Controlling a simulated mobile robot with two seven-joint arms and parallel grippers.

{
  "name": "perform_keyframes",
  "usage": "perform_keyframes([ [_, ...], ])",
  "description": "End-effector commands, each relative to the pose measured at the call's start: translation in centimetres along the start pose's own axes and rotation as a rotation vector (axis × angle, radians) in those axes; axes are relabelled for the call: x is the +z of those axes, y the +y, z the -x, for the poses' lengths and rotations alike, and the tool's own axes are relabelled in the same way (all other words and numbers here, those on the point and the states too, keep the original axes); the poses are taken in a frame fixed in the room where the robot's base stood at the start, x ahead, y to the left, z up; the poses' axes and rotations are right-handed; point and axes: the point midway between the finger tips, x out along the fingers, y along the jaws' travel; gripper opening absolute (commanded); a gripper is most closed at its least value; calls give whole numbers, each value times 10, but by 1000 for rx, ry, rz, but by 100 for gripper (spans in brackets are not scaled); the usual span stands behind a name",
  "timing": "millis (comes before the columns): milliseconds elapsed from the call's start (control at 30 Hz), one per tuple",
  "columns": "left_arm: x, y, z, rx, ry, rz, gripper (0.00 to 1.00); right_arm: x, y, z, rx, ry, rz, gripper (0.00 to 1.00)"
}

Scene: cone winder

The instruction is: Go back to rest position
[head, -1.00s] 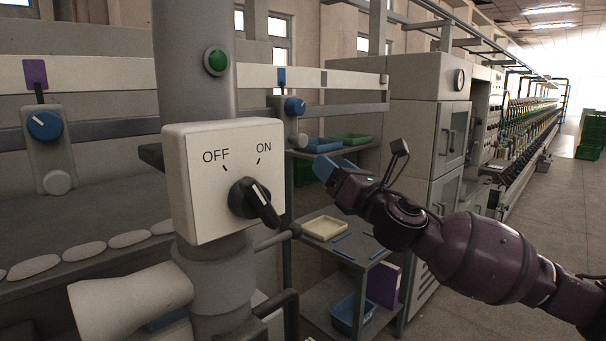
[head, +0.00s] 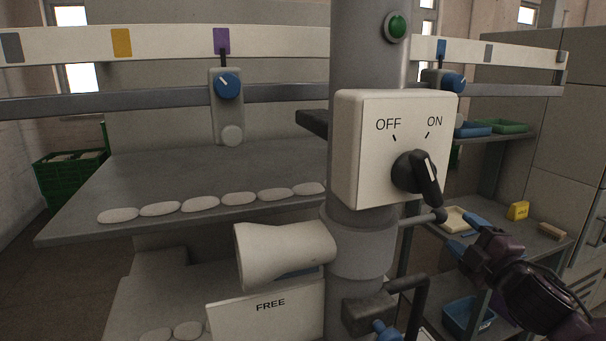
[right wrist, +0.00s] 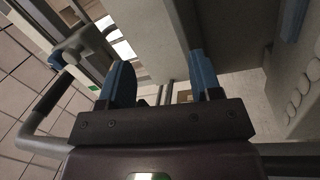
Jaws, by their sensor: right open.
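My right gripper (head: 468,234) is at the lower right of the head view, to the right of the grey post and below the switch box. In the right wrist view its two blue fingers (right wrist: 165,85) stand apart with nothing between them. The white switch box (head: 352,150) on the post has OFF and ON marks. Its black knob (head: 418,178) has a pale line on its handle, which slants down to the right. The gripper is apart from the knob. My left gripper is in neither view.
The grey post (head: 365,60) bears a green button (head: 396,27). A white cone (head: 285,252) lies left of the post, above a FREE sign (head: 268,310). Shelves with trays (head: 510,126) and a blue bin (head: 462,316) stand at right.

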Motion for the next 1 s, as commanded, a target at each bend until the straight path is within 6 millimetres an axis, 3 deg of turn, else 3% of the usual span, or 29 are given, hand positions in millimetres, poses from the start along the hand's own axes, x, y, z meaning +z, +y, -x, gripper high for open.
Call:
perform_keyframes([
  [33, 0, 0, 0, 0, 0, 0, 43, 5, -33, 11, -39, -27, -135, 58],
  [300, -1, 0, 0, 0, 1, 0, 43, 18, -173, 89, -166, -214, -721, 58],
  [600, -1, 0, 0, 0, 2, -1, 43, 9, -293, 206, -230, -498, -1090, 58],
  [800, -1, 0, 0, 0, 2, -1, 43, -4, -337, 273, -248, -656, -1198, 58],
  [1000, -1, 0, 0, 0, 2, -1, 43, -7, -351, 303, -266, -716, -1216, 58],
])
